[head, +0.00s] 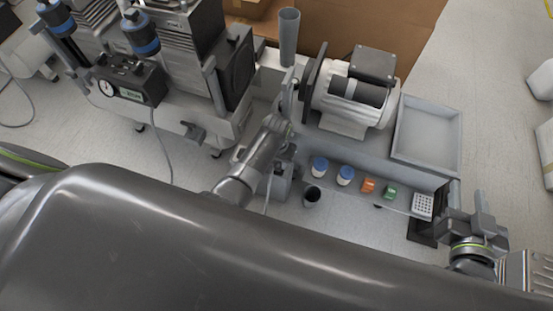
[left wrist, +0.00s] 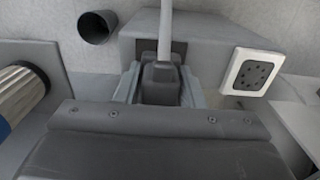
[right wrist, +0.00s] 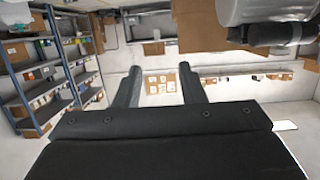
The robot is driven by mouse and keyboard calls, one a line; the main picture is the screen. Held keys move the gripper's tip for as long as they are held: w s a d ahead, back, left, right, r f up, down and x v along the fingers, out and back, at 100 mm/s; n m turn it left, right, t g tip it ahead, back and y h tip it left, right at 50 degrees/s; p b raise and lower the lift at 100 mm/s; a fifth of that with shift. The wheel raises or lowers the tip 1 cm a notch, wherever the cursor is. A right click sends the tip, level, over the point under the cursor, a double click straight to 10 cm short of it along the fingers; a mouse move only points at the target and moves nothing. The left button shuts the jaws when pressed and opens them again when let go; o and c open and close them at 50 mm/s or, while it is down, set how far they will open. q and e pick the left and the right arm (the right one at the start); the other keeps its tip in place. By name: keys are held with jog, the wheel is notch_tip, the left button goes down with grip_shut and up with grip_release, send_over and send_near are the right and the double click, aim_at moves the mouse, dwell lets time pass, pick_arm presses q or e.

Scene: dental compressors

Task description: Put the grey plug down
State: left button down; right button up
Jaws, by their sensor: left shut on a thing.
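The grey plug (left wrist: 160,84) is between the fingers of my left gripper (left wrist: 158,92) in the left wrist view. A light grey cable (left wrist: 166,35) runs up from it. Behind the plug is a grey block-like surface (left wrist: 205,50); I cannot tell whether the plug touches it. A white socket plate (left wrist: 252,72) with dark holes is on the right of that view. In the head view my left gripper (head: 284,163) points down beside the bench, and the plug is mostly hidden. My right gripper (head: 470,219) is at the far right; its fingers (right wrist: 160,90) are apart and empty.
A dark cup (head: 312,196) stands right of my left gripper. Behind are a motor (head: 350,100) and an empty grey tray (head: 428,172).

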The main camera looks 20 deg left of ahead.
pick_arm(q)
jog(key=shift+f, duration=0.25)
pick_arm(e)
jog(key=shift+w+r+t, duration=0.15)
jog(key=shift+r+t, duration=0.15)
jog(key=shift+r, duration=0.1)
pick_arm(q)
jog(key=shift+f, duration=0.1)
jog(key=c, duration=0.9)
grip_release()
jog(key=shift+c, duration=0.2)
pick_arm(e)
jog(key=shift+r, duration=0.3)
